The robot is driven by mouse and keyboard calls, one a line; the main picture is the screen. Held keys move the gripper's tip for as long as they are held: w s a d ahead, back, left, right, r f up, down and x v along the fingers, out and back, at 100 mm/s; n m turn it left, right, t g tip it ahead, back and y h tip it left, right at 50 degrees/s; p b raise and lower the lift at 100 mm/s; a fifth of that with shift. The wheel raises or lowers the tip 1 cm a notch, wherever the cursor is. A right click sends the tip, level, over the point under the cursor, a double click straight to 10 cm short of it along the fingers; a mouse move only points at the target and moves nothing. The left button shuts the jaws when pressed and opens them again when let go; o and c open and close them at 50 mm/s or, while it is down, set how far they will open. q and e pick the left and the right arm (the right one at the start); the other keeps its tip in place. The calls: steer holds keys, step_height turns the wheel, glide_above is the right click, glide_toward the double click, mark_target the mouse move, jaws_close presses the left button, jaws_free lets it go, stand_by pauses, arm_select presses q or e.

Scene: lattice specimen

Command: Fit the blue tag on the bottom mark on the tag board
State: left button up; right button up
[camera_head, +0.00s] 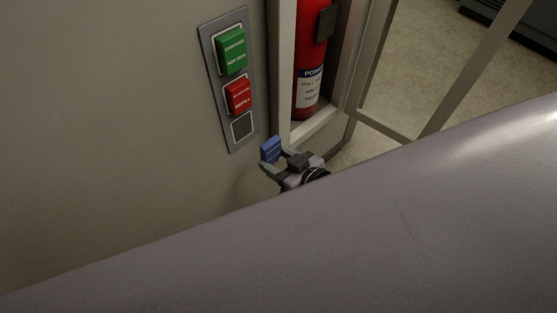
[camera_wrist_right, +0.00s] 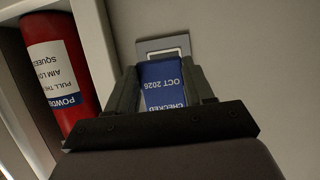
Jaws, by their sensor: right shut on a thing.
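The tag board (camera_head: 206,45) is a grey upright panel on the wall in the head view. It carries a green tag (camera_head: 232,51) at the top and a red tag (camera_head: 238,96) in the middle. The bottom mark (camera_head: 242,125) is a bare dark square with a light outline. My right gripper (camera_head: 271,158) is shut on the blue tag (camera_head: 270,148), below and right of the bottom mark. In the right wrist view the blue tag (camera_wrist_right: 165,88) sits between the fingers, its printing upside down, and partly covers the board's end (camera_wrist_right: 147,46). My left gripper is not in view.
A red fire extinguisher (camera_head: 308,70) stands in a pale-framed cabinet right of the board; it also shows at the left in the right wrist view (camera_wrist_right: 58,75). An open door frame (camera_head: 470,75) stands to the right. The wall left of the board is clear.

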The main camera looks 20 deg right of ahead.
steer(key=shift+w+a+f, duration=0.1)
steer(key=shift+a+f, duration=0.05)
steer(key=shift+a, duration=0.05)
steer(key=w+b, duration=0.1)
steer(key=w+a+b, duration=0.1)
steer(key=w, duration=0.1)
steer(key=w+b, duration=0.1)
steer(key=shift+w+a, duration=0.3)
steer(key=shift+a, duration=0.05)
steer(key=shift+o, duration=0.7)
steer(key=shift+c, duration=0.7)
steer(key=shift+p, duration=0.35)
steer(key=shift+w+a, duration=0.1)
steer(key=shift+w, duration=0.2)
